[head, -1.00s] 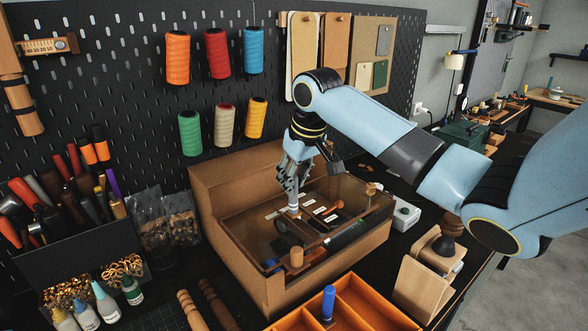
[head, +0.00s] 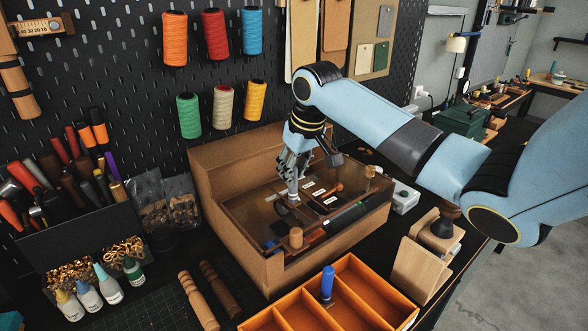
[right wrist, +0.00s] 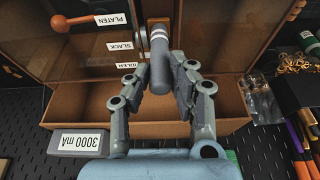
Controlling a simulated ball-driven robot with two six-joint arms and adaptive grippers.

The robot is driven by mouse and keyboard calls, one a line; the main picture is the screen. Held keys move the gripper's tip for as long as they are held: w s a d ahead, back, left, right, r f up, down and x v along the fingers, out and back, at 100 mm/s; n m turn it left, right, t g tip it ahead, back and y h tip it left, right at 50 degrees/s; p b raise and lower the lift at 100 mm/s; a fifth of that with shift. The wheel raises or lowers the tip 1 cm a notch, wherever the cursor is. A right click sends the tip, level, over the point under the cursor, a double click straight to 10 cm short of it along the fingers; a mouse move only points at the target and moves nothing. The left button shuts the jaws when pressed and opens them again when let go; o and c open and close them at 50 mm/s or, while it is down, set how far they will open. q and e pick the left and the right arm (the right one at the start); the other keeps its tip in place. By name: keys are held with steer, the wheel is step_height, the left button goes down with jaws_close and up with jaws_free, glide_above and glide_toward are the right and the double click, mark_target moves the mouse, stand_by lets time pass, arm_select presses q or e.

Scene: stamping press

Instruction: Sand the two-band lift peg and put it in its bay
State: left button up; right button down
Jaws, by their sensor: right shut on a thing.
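My right gripper (right wrist: 162,70) is shut on a grey peg (right wrist: 159,48) in the right wrist view. The peg has pale banding near its far end; I cannot count the bands for sure. In the head view, this gripper (head: 292,180) points down over the dark top of the brown press box (head: 225,158), among its white labels. I cannot tell whether the peg touches anything there. An orange divided tray (head: 383,283) stands in front of the box, with a blue-topped peg (head: 327,284) upright in it. My left gripper is not in view.
Two turned wooden handles (head: 200,300) lie at the front. Glue bottles (head: 108,283) and a tool rack are at left; the pegboard is behind.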

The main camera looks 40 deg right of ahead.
steer(key=shift+f, duration=0.25)
steer(key=shift+f+p, duration=0.15)
steer(key=shift+p, duration=0.3)
stand_by(1.5)
step_height(320, 180, up, 7)
steer(key=shift+f, duration=0.15)
stand_by(0.5)
